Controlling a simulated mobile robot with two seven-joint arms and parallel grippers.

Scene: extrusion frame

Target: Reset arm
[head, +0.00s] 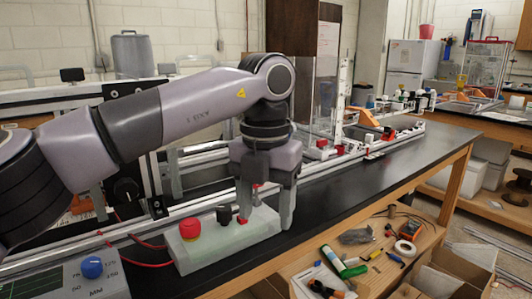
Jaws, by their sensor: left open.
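My left arm comes in from the left, and its gripper (264,221) points down at the right part of a pale green control box (225,245). The jaws are open, with one finger over the box beside a small red part and the other near the box's right end. I cannot tell whether either finger touches the box. A red round button (190,229) and a black knob (224,215) stand on the box's top. My right gripper is not in view.
A grey panel with a blue knob (92,267) is at the lower left. The aluminium extrusion frame runs along the black bench (390,165). A lower wooden shelf holds tape (405,248), a green bottle (334,261) and tools. The bench right of the gripper is clear.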

